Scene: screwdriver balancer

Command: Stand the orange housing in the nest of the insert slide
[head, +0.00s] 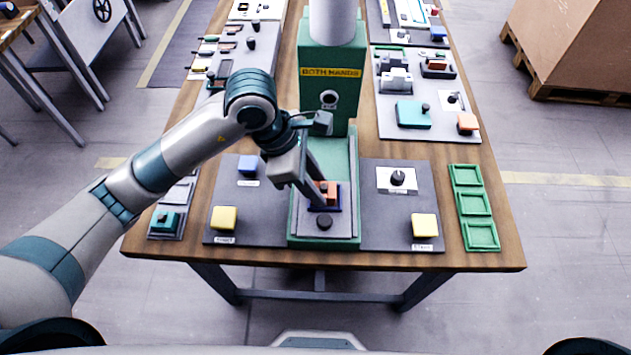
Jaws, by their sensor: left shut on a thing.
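The orange housing (332,190) is in the dark blue nest (324,209) of the insert slide, or just above it; I cannot tell whether it is fully seated. The insert slide (310,227) is a grey plate on a green base at the front middle of the table, with a black knob (324,222) in front of the nest. My left gripper (322,200) reaches down from the left and is shut on the orange housing, its fingers hiding part of it. My right gripper is not in view.
The green press column (329,95), labelled "BOTH HANDS", stands behind the slide. Yellow buttons (223,218) sit left and right (424,225). A blue button (248,164), a black dial (398,177) and green trays (473,204) lie around. Panels with small parts line both sides.

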